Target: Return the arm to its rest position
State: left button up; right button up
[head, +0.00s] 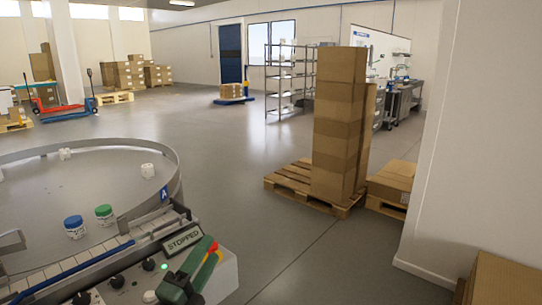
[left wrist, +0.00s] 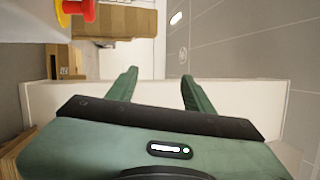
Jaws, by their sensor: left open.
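My left gripper (head: 211,250) is green and shows at the bottom of the head view, in front of the control panel (head: 222,281) of the round machine. Its two fingers stand apart with nothing between them, as the left wrist view (left wrist: 159,80) also shows. A jar with a blue lid (head: 74,227) and a jar with a green lid (head: 104,215) stand on the round grey table (head: 40,200), left of the gripper and apart from it. My right gripper is in neither view.
A "STOPPED" display (head: 183,238) is beside the gripper. Stacked cartons (head: 338,120) stand on a wooden pallet (head: 292,180). A white wall (head: 470,150) is at right, with cartons (head: 505,280) below. Open floor (head: 310,262) lies between.

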pick_arm(q)
jog(key=s+a+f+n+g+y, duration=0.4)
jog(key=s+f+n, duration=0.2)
jog(key=f+n, duration=0.25)
jog(key=s+a+f+n+g+y, duration=0.35)
jog(key=s+f+n, duration=0.3)
jog(key=f, duration=0.35)
jog(key=s+f+n+g, duration=0.3)
jog(key=s+f+g, duration=0.15)
jog(key=s, duration=0.55)
jog(key=s+f+n+g, duration=0.3)
jog(key=s+f+g, duration=0.15)
jog(key=s, duration=0.55)
notch_tip(320, 180, down, 27)
jog(key=s, duration=0.2)
jog(key=s+a+f+g+p, duration=0.1)
jog(key=s+a+f+g, duration=0.1)
jog(key=s+f, duration=1.2)
jog(key=shift+s+p, duration=0.3)
jog(key=shift+s, duration=0.75)
